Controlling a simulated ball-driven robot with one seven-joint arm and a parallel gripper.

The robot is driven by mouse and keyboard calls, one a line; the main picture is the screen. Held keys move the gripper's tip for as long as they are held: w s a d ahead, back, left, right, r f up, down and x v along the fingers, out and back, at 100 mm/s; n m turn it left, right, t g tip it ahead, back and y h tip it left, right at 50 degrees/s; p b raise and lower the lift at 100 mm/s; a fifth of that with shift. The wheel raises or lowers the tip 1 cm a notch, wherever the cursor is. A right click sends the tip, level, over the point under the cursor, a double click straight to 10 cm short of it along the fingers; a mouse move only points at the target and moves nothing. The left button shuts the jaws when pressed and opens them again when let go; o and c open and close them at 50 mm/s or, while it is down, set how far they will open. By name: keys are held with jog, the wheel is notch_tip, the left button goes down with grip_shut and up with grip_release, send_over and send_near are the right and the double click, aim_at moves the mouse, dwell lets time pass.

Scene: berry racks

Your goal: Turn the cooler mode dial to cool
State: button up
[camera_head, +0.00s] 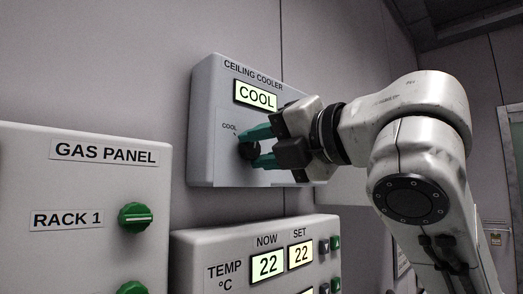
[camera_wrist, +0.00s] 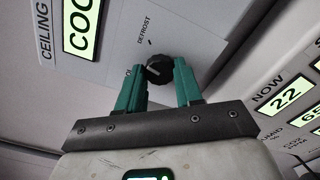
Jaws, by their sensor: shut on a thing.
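The ceiling cooler panel (camera_head: 207,150) is a grey wall box with a lit screen (camera_head: 255,95) reading COOL. Its black mode dial (camera_wrist: 158,69) sits below the screen, with a pale pointer mark on its face. My gripper (camera_head: 252,143) has its green fingers on either side of the dial and is shut on it. In the wrist view, my gripper (camera_wrist: 158,74) shows one finger on each side of the dial. A COOL label (camera_head: 229,127) is up and left of the dial in the head view. A DEFROST label (camera_wrist: 145,27) shows in the wrist view.
A gas panel (camera_head: 100,190) with green knobs (camera_head: 135,217) stands at the left. Below the cooler, a temperature panel (camera_head: 215,238) shows 22 now and 22 set, with small buttons at its right. Space in front of the wall at the upper left is clear.

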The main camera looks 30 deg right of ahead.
jog(key=n, duration=0.5)
jog(key=shift+f+n, duration=0.15)
jog(key=shift+n, duration=0.15)
jog(key=n, duration=0.5)
jog(key=shift+n, duration=0.4)
jog(key=o, duration=1)
jog(key=b+v, duration=0.1)
jog(key=v, duration=0.9)
jog(key=shift+s+d, duration=0.15)
jog(key=shift+s, duration=0.25)
